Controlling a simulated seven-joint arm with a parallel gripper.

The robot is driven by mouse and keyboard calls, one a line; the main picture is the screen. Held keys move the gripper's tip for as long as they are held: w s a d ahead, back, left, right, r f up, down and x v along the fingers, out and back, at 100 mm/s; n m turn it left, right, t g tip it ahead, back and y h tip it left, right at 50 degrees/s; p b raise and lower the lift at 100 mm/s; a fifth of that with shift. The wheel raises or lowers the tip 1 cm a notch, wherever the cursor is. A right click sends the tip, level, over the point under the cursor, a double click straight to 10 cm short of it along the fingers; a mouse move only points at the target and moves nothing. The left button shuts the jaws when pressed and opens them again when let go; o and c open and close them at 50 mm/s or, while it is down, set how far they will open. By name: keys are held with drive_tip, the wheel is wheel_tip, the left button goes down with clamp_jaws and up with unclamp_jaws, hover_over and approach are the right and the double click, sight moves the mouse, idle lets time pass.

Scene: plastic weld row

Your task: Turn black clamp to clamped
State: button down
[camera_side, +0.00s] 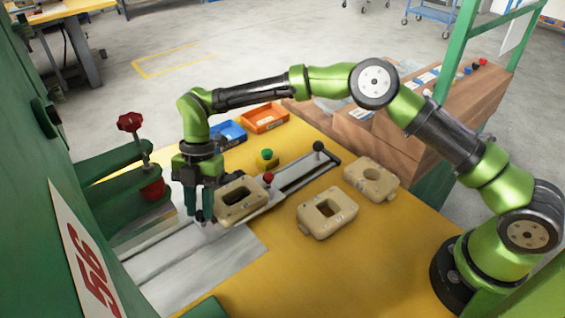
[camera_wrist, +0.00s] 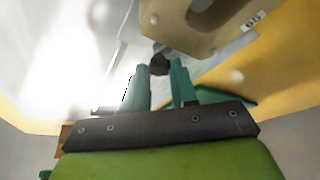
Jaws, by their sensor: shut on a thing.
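My gripper (camera_side: 199,208) points down at the left end of the metal slide, beside the beige part (camera_side: 226,213) that sits there. Its green fingers are shut on the dark knob of the black clamp (camera_wrist: 158,61), which shows at the fingertips in the wrist view. My gripper also shows there (camera_wrist: 161,72). In the side view the fingers mostly hide the black clamp. A clamp with a red knob (camera_side: 268,177) stands at the other end of the beige part. I cannot tell how far the black clamp is turned.
Two more beige parts (camera_side: 328,222) (camera_side: 372,188) lie on the yellow table (camera_side: 400,240). A green button on a yellow box (camera_side: 267,158), a black-balled handle (camera_side: 319,147), and blue (camera_side: 229,134) and orange (camera_side: 265,118) bins are behind. A green machine with a red handwheel (camera_side: 130,122) stands left.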

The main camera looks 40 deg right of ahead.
idle(0.4)
drive_tip(key=c, duration=1.2)
unclamp_jaws()
drive_tip(key=shift+o, duration=0.2)
drive_tip(key=v, duration=1.2)
